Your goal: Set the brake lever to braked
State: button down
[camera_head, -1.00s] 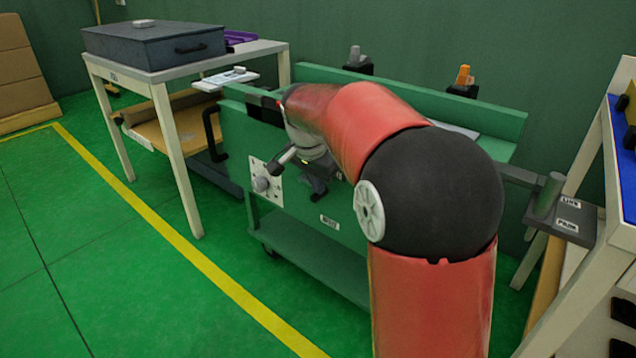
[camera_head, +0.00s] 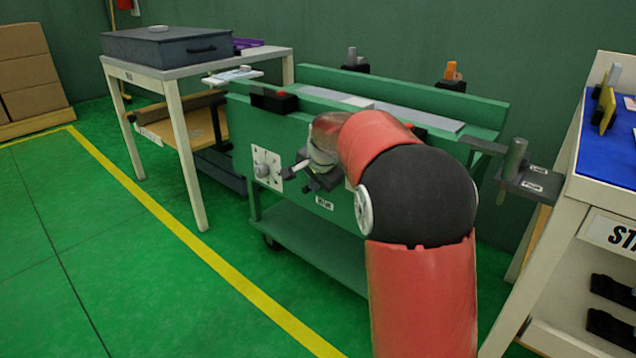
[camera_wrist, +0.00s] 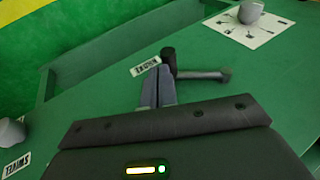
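The brake lever (camera_wrist: 204,75) shows in the wrist view on the green bench front. Its dark hub is beside the small label (camera_wrist: 145,66), and its grey handle points right, toward the dial plate. My gripper (camera_wrist: 157,85) has its two grey fingers side by side, apparently shut with nothing between them. The fingertips are close to the lever's hub; I cannot tell whether they touch it. In the head view my gripper (camera_head: 318,184) is at the bench front, right of the dial (camera_head: 263,170), and hides much of the lever.
The green bench (camera_head: 290,130) has a raised back rail and a lower shelf. A side table (camera_head: 175,72) with a dark case stands left. A workbench with a blue mat (camera_head: 610,150) stands right. A post on a bracket (camera_head: 514,158) sticks out at the bench's right end. Floor is clear front left.

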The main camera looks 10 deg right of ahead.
jog(key=shift+w+a+f, duration=0.1)
jog(key=shift+w+f, duration=0.05)
jog(key=shift+f, duration=0.6)
jog(key=shift+r+p, duration=0.75)
jog(key=shift+r, duration=0.05)
jog(key=shift+r, duration=0.1)
